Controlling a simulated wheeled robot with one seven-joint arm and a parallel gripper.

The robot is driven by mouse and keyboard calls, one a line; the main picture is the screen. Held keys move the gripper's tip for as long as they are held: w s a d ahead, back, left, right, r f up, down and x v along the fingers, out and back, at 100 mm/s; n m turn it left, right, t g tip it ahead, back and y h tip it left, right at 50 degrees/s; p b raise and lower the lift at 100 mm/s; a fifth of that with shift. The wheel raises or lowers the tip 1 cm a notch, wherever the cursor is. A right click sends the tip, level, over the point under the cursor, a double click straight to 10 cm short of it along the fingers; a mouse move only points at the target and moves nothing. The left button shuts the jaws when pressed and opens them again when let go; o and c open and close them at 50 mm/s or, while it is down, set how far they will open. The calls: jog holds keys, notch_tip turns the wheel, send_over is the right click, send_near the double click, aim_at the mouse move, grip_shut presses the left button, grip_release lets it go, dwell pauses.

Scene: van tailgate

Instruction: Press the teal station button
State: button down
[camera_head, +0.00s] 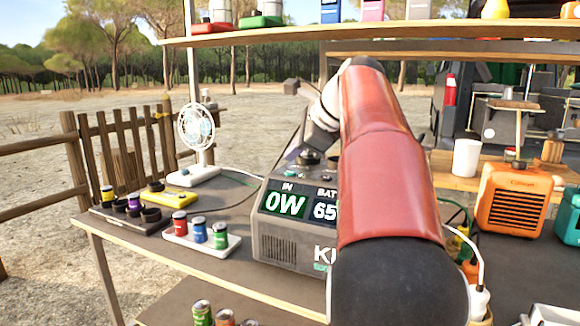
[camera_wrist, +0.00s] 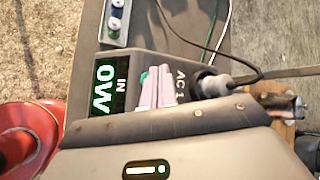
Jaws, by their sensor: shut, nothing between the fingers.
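The power station (camera_head: 285,247) is a dark grey box on the table, with a display reading IN 0W and part of a BAT figure. In the wrist view its display (camera_wrist: 108,88) and an AC 1 label show close up. A small teal patch (camera_wrist: 144,76), which looks like the teal button, shows at the left edge of my fingers, mostly covered. My gripper (camera_wrist: 156,72) is shut and empty, its pale fingers over the panel between display and AC 1 label. I cannot tell whether they touch it. In the head view my red arm hides the station's right part.
A black plug (camera_wrist: 213,84) with a cable sits beside the AC 1 label. A white fan (camera_head: 196,130) and a tray of coloured cans (camera_head: 205,240) stand left of the station. An orange heater (camera_head: 515,197) stands at right. A shelf (camera_head: 400,32) crosses above.

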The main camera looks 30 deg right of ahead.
aim_at(294, 176)
notch_tip(294, 176, up, 3)
jog(key=shift+f+p, duration=0.1)
jog(key=shift+p, duration=0.65)
notch_tip(294, 176, up, 2)
jog(key=shift+r, duration=0.1)
jog(key=s+a+f+n+g+h, duration=0.1)
jog(key=s+a+f+n, duration=0.4)
jog(key=f, duration=0.5)
jog(key=s+a+f+n+g+h, duration=0.1)
jog(key=s+a+f+n, duration=0.4)
jog(key=s+f+n, duration=0.5)
jog(key=s+a+f+n+g+h, duration=0.1)
jog(key=s+a+f+n, duration=0.5)
jog(key=s+f+n, duration=0.2)
notch_tip(294, 176, down, 3)
jog(key=s, duration=0.2)
jog(key=shift+s+r, duration=0.15)
jog(key=shift+s, duration=0.15)
